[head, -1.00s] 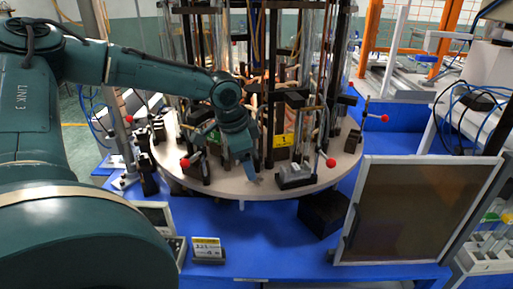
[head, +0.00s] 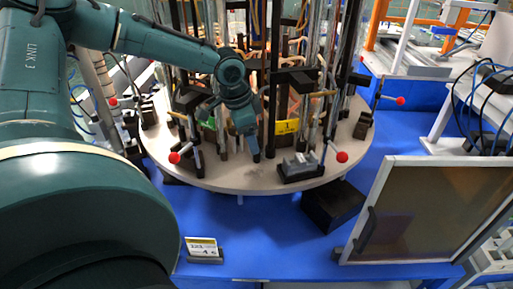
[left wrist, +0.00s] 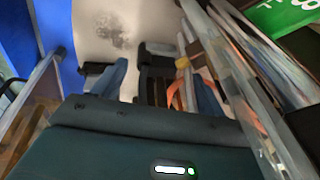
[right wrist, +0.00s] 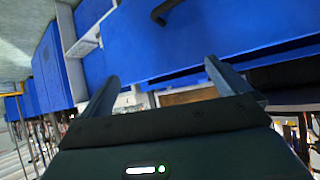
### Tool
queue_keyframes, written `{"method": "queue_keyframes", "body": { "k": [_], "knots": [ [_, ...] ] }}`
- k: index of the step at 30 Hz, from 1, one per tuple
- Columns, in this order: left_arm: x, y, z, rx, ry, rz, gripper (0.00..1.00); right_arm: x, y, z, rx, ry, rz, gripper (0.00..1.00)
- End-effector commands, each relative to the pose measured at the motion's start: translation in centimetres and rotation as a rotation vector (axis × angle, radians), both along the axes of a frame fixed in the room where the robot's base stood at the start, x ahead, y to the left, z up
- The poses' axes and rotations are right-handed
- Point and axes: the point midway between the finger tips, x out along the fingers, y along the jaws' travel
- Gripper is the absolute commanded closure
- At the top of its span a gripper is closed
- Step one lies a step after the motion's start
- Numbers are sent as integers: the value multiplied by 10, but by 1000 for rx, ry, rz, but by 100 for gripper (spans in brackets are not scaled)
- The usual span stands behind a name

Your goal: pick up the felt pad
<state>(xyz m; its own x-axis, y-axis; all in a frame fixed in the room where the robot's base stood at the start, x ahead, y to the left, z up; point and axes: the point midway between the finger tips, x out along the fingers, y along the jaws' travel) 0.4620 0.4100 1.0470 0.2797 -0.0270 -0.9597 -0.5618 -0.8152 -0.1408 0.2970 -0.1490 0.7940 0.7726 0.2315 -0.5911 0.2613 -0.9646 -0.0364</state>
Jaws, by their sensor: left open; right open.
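I cannot pick out the felt pad for certain in any view. My left gripper (head: 255,153) hangs over the front part of the round beige turntable (head: 220,180), left of a black-based fixture (head: 300,172) with a grey block on it. In the left wrist view my left gripper (left wrist: 160,72) is open. A dark block with brown and orange strips (left wrist: 158,90) shows between its fingers; I cannot tell whether they touch it. My right gripper (right wrist: 161,70) is open and empty in the right wrist view, facing blue cabinet panels; it is out of the head view.
Upright rods, glass tubes and red-knobbed levers (head: 342,157) crowd the turntable. A framed dark panel (head: 418,212) stands at the front right, with a black box (head: 333,205) beside it.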

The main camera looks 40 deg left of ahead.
Motion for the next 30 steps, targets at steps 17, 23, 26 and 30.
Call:
{"method": "queue_keyframes", "body": {
  "k": [17,23,26,30],
  "knots": [
    [18,-5,-42,-1,-1,0,28,3,-2,2,-6,-1,-3,0],
    [18,-5,-42,0,0,0,38,6,-2,4,-4,-6,-5,0],
    [18,-5,-42,-1,1,0,46,6,-1,4,-1,-6,-7,0],
    [18,-5,-42,-1,1,0,57,6,-1,4,2,-5,-9,0]
  ]
}}
